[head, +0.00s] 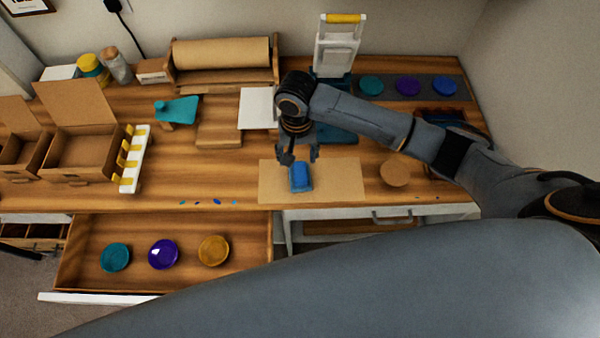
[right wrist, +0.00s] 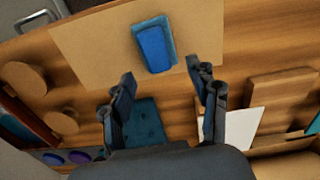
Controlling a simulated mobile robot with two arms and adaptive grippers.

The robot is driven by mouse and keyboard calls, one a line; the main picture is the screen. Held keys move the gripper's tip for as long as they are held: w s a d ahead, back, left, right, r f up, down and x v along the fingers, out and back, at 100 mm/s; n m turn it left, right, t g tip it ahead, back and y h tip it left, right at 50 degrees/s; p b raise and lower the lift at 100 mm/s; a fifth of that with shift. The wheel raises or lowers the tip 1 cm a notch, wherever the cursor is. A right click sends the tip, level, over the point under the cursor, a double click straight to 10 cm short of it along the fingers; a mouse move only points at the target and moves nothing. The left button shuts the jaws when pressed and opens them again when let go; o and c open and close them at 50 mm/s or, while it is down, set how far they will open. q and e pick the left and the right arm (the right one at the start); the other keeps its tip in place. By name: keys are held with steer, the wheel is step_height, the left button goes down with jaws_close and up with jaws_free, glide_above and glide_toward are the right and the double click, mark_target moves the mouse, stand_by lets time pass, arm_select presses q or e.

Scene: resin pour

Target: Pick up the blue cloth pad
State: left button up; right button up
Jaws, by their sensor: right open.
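The blue cloth pad (head: 300,177) lies on a tan paper sheet (head: 340,180) near the front of the wooden table. My right gripper (head: 298,156) is open and empty, just behind and above the pad in the head view. In the right wrist view the pad (right wrist: 154,47) shows beyond the open fingertips (right wrist: 165,82), apart from them. It looks like a brighter blue block on a teal-blue base. My left gripper is not in view.
An open drawer (head: 190,283) below the table edge holds a teal, a purple and an amber dish. A round wooden disc (head: 395,173) lies right of the sheet.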

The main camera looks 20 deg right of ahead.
mark_target(300, 171)
steer(key=shift+f, duration=0.9)
steer(key=f, duration=0.1)
steer(key=f+p, duration=0.1)
steer(key=f, duration=0.2)
steer(key=shift+s+d+f+p, duration=0.25)
steer(key=shift+s+f+p, duration=0.1)
steer(key=shift+s+f, duration=0.05)
steer(key=shift+f, duration=0.35)
steer(key=c, duration=1.3)
steer(key=shift+o, duration=0.2)
steer(key=shift+r, duration=0.15)
steer(key=shift+w+r+b, duration=0.1)
steer(key=shift+r+b, duration=0.3)
steer(key=shift+r, duration=0.15)
steer(key=shift+r+b, duration=0.4)
steer(key=shift+r, duration=0.4)
steer(key=s+a+r+b, duration=0.1)
steer(key=s+a+r, duration=0.6)
steer(key=s+r, duration=0.3)
steer(key=shift+s, duration=1.15)
